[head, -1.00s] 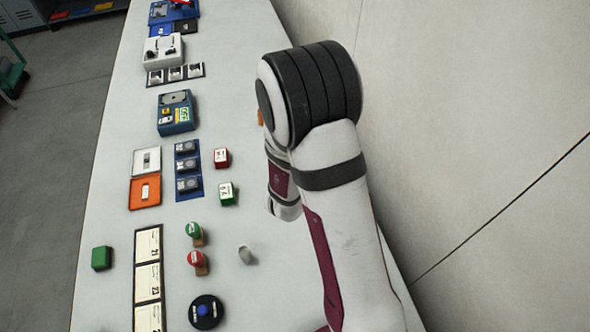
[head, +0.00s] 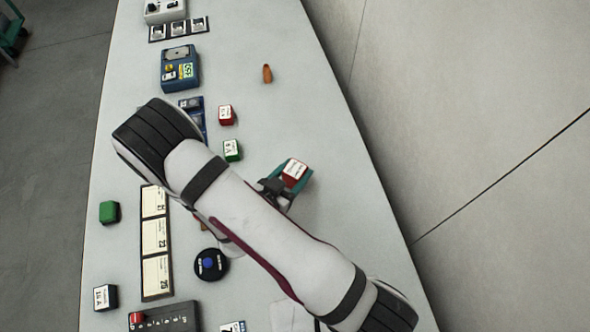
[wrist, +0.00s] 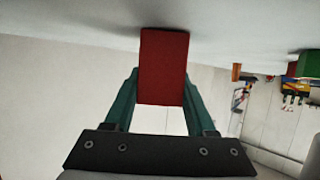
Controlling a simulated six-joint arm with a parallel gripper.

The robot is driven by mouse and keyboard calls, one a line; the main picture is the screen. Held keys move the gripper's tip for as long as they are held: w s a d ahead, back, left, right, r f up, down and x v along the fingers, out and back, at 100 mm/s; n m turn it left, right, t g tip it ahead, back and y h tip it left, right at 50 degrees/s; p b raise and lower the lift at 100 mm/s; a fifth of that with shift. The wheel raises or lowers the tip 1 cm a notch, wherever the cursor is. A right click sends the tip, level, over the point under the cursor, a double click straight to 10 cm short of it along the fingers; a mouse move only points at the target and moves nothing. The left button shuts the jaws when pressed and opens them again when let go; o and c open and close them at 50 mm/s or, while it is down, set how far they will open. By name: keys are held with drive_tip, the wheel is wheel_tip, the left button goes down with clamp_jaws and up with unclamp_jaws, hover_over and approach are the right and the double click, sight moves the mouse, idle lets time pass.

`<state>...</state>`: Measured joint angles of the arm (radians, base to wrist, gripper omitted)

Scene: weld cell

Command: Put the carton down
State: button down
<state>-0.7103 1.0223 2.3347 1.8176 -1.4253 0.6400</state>
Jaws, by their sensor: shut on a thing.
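The carton, red with a white label on its upper face, is in my gripper in the head view (head: 294,173). It fills the gap between the fingers in the wrist view (wrist: 164,68). My gripper (head: 287,180) has teal fingers, shut on the carton's two sides, over the right part of the bench. In the wrist view my gripper (wrist: 160,95) appears turned over, with the grey bench surface (wrist: 80,25) along the top. The carton's far end is close to that surface and a dark shadow lies there. I cannot tell whether they touch.
Another red carton (head: 225,115) and a green-and-white carton (head: 231,150) stand left of my gripper. A small orange-brown piece (head: 267,73) lies farther up the bench. The bench right of my gripper is clear up to its edge. My forearm hides part of the bench.

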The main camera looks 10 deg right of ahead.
drive_tip(key=shift+c, duration=1.1)
unclamp_jaws()
drive_tip(key=shift+f, duration=0.1)
drive_tip(key=shift+s+a+r, duration=0.15)
drive_tip(key=shift+a+r, duration=0.05)
drive_tip(key=shift+r, duration=0.05)
drive_tip(key=v, duration=1.1)
drive_tip(key=shift+s, duration=0.2)
drive_tip(key=shift+a+r, duration=0.1)
drive_tip(key=shift+a, duration=0.05)
